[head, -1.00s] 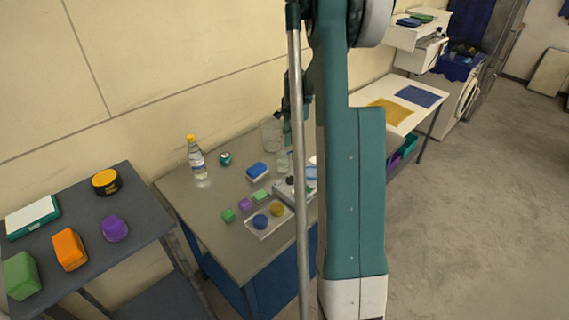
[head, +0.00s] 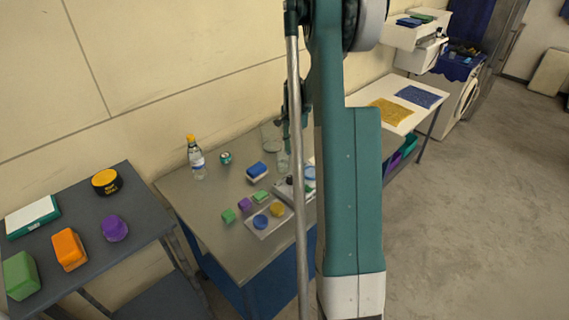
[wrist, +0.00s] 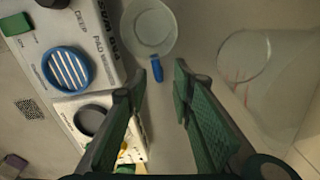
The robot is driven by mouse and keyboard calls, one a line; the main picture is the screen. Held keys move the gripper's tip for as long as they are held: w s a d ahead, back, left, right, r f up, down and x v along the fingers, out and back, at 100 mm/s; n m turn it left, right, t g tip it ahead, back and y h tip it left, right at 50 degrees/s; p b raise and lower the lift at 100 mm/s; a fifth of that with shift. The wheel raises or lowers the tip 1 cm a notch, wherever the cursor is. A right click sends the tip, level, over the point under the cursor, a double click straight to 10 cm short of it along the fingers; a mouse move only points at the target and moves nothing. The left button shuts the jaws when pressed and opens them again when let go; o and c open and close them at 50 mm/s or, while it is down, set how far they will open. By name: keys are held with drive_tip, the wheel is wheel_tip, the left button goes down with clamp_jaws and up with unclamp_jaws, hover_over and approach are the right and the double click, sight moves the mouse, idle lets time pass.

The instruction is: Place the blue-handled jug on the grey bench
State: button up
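The clear jug (wrist: 150,25) with a short blue handle (wrist: 157,69) stands upright at the top of the wrist view. In the head view a clear vessel (head: 284,162), likely this jug, stands on the middle grey-topped bench (head: 215,225), partly hidden by my arm. My gripper (wrist: 161,73) is open and empty. The blue handle shows between its fingertips in the wrist view; I cannot tell the height gap. A darker grey bench (head: 145,215) stands to the left.
A larger clear vessel (wrist: 250,65) stands right of the jug. A lettered pad-washer board with a blue slatted disc (wrist: 68,57) lies left of it. A yellow-capped bottle (head: 196,160) and several blocks share the middle bench. The left bench has a black-and-yellow tin (head: 106,182) and free patches.

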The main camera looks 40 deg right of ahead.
sight(293, 161)
drive_tip(key=shift+f, duration=2.2)
clamp_jaws()
